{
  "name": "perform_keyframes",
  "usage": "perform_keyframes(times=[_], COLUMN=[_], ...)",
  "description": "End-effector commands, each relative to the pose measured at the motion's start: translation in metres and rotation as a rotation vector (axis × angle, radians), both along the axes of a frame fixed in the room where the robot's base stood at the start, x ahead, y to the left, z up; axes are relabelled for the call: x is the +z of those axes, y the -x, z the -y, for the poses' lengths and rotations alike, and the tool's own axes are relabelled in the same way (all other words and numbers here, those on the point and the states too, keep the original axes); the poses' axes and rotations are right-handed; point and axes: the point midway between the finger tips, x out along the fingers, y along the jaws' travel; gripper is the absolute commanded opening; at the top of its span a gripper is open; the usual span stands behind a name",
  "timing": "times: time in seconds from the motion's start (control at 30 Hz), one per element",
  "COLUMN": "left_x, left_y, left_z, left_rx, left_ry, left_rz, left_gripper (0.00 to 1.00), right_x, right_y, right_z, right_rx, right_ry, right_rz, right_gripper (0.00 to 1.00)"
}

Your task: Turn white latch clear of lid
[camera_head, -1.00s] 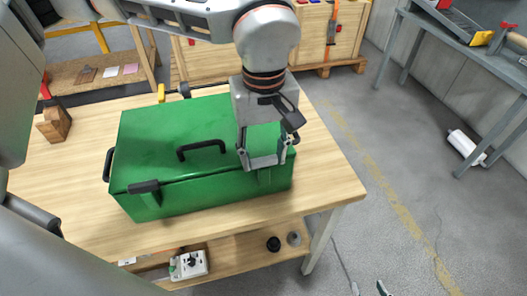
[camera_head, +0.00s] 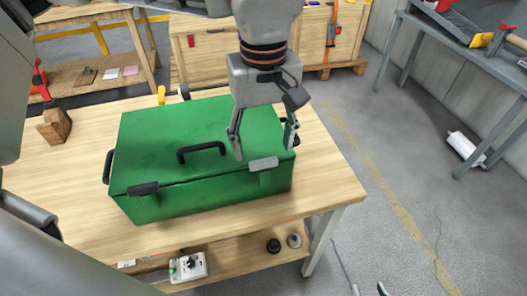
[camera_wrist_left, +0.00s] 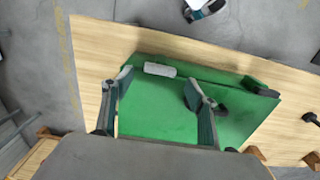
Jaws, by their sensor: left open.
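The green box (camera_head: 150,140) sits shut on the wooden table, with a black handle (camera_head: 202,150) on its lid. The white latch (camera_head: 263,163) lies lengthwise along the lid's front edge, near the right end. It also shows in the left wrist view (camera_wrist_left: 160,69). A black latch (camera_head: 143,188) is at the left end of that edge. My left gripper (camera_head: 265,149) is open above the lid, just behind the white latch, with nothing between its fingers. At the bottom edge of the head view, small parts, seemingly my right gripper (camera_head: 382,289), show; its jaws are unclear.
The wooden table (camera_head: 325,180) has bare room right of the box and in front. A wooden block (camera_head: 55,126) stands at the left. A lower shelf holds a white switch box (camera_head: 188,266). A grey bench (camera_head: 470,50) stands at the far right.

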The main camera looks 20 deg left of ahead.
Motion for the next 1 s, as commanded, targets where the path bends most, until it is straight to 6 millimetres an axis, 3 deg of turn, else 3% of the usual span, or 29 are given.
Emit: perform_keyframes(times=[0.2, 0.4, 1.0], left_x=[0.046, 0.072, 0.080], left_y=[-0.001, 0.000, 0.000], left_z=[0.000, 0.000, 0.000], left_rx=[0.001, 0.001, -0.001], left_ry=[0.001, 0.000, 0.000], left_rz=[0.004, 0.001, 0.000], left_gripper=[0.58, 0.58, 0.58], right_x=[0.000, 0.000, 0.000], right_y=[0.000, 0.001, 0.001], right_z=[0.000, -0.001, -0.001], right_rx=[0.000, 0.000, 0.000], right_ry=[-0.001, -0.001, -0.002], right_rz=[0.000, 0.000, -0.001], right_gripper=[0.40, 0.40, 0.40])
